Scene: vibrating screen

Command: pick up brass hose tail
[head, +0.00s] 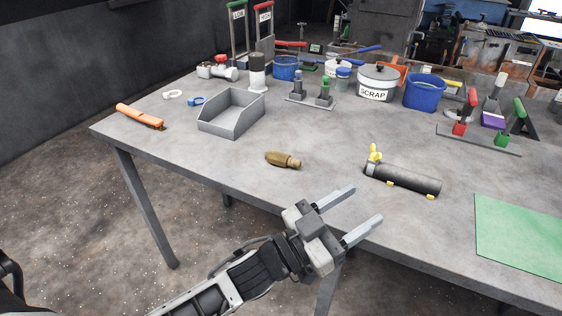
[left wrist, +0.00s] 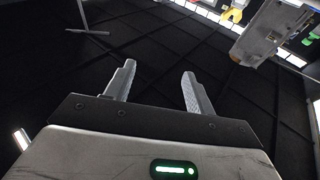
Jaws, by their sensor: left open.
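The brass hose tail (head: 283,160) lies on its side on the grey table (head: 230,150), left of the middle, with clear space around it. My left gripper (head: 348,215) is open and empty at the table's front edge. It is nearer to me than the hose tail and to its right, apart from it. In the left wrist view the two fingers (left wrist: 158,88) stand apart with nothing between them. The hose tail cannot be made out in that view. My right gripper is not in view.
A grey open bin (head: 232,113) stands behind the hose tail. An orange-handled tool (head: 139,116) lies at the left edge. A dark cylinder with yellow parts (head: 402,178) lies to the right, beside a green mat (head: 520,235). The SCRAP pot (head: 377,82) and blue containers stand farther back.

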